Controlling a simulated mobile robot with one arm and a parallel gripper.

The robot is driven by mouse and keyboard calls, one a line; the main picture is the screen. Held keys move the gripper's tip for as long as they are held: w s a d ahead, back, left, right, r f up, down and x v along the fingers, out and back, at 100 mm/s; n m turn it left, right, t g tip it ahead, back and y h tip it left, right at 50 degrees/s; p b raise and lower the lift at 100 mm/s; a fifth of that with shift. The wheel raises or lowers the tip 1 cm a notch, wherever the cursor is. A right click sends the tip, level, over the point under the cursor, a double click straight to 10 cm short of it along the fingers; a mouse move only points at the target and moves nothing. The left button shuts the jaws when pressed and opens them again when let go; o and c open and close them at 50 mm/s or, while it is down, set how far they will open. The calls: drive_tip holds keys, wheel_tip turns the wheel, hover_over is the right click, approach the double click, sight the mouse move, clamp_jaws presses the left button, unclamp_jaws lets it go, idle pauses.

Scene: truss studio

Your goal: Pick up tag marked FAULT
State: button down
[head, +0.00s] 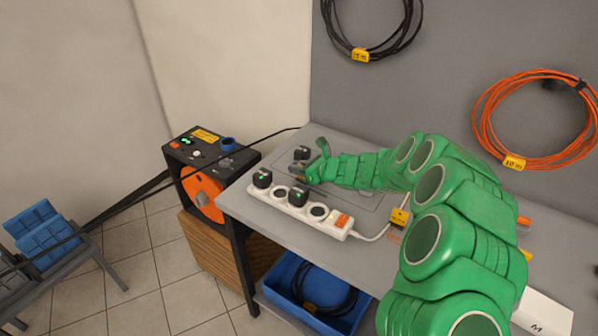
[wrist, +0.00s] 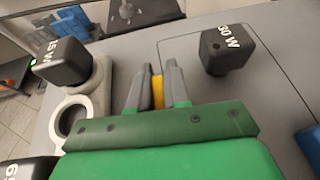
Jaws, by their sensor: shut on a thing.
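My gripper (wrist: 158,75) is shut on a thin yellow thing (wrist: 158,92), seen nearly edge-on between the grey fingers in the wrist view. It may be the tag, but no lettering on it can be read. In the head view my gripper (head: 315,166) is over the table, just behind the white power strip (head: 281,209). Its fingers are small there and the held thing is hard to make out. A yellow and black label (head: 400,217) lies by the strip's white cable; its text is unreadable.
A black 30 W adapter (wrist: 226,50) stands right of my fingers in the wrist view. A 15 W adapter (wrist: 64,62) sits in the strip at left. An orange-reeled box (head: 205,190) stands beside the grey table (head: 240,208). A blue bin (head: 283,282) is below.

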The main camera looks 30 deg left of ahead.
drive_tip(key=shift+s+d+r, duration=1.6)
drive_tip(key=shift+s+r, duration=0.05)
drive_tip(key=shift+r, duration=0.35)
drive_tip(key=shift+s+d+r, duration=1.65)
drive_tip(key=shift+s+r, duration=0.05)
drive_tip(key=shift+r, duration=0.25)
drive_tip(key=shift+s+d+r, duration=1.6)
drive_tip(key=shift+s+r, duration=0.05)
drive_tip(key=shift+r, duration=0.35)
